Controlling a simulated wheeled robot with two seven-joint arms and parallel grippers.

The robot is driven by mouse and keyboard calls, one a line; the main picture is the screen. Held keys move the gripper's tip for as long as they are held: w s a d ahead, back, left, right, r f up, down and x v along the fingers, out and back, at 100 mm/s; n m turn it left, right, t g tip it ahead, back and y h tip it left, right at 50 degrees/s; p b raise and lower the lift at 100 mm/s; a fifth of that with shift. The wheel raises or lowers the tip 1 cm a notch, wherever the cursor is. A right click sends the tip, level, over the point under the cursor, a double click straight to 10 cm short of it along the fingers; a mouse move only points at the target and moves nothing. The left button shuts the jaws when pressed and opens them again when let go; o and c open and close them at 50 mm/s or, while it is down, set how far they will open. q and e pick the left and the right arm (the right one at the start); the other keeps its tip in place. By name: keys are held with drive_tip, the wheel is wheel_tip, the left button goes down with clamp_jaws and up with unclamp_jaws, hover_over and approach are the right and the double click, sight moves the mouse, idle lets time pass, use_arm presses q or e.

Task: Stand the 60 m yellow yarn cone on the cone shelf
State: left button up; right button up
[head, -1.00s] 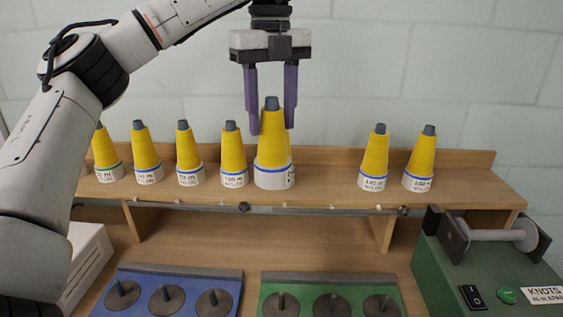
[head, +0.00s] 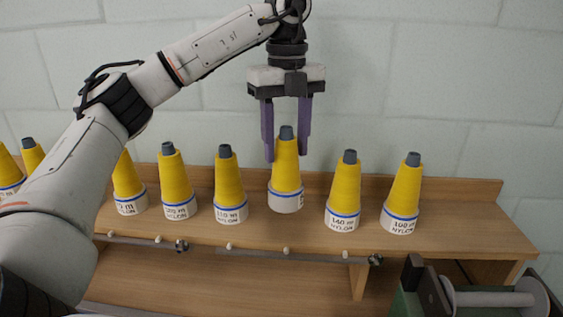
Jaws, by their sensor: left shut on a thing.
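My left gripper (head: 287,150) points down with its two purple fingers on either side of a yellow yarn cone (head: 286,170). The cone is upright, with a grey tip, a blue line and a white base. Its label is turned mostly away, so I cannot read its length. It is at the gap in the row on the wooden cone shelf (head: 270,238), between a cone on its left (head: 229,186) and the 140 m cone (head: 344,190). Its base shows slightly higher than its neighbours' bases. I cannot tell whether it touches the shelf. My right gripper is out of view.
Several more yellow cones, such as this one (head: 175,184), stand to the left, some partly behind my left arm. A grey rail (head: 300,256) runs along the shelf front. A machine with a roller (head: 490,299) is at lower right.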

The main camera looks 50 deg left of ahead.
use_arm(q)
drive_tip(key=shift+f, duration=2.05)
drive_tip(key=o, duration=0.9)
drive_tip(key=shift+f, duration=0.15)
wheel_tip(320, 180, up, 12)
drive_tip(key=shift+r, duration=0.15)
